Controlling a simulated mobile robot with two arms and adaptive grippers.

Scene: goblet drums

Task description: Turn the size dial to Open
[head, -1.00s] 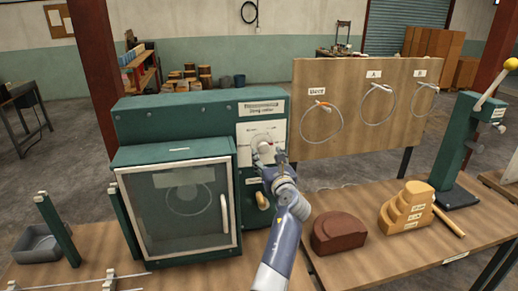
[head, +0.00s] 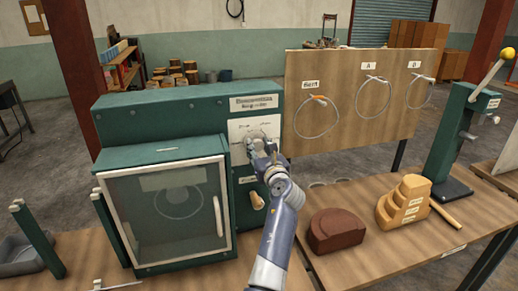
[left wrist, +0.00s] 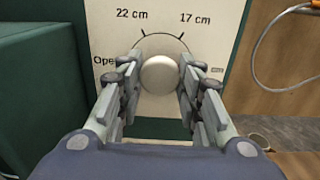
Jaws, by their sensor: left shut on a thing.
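The size dial (left wrist: 160,74) is a round pale knob on a white plate (left wrist: 192,22) on the front of the green machine. The plate reads 22 cm at upper left, 17 cm at upper right and Open at the left, partly covered by a finger. My left gripper (left wrist: 160,88) is shut on the dial, one finger on each side. In the head view the left gripper (head: 262,157) covers part of the dial (head: 254,141). The dial's pointer cannot be made out. My right gripper is not in view.
The green machine (head: 180,113) has a glazed door (head: 166,238) left of my arm and a wooden-handled lever (head: 257,201) below the dial. A board with wire rings (head: 350,135) stands right. A brown block (head: 337,231) and stepped wooden block (head: 404,204) sit on the right bench.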

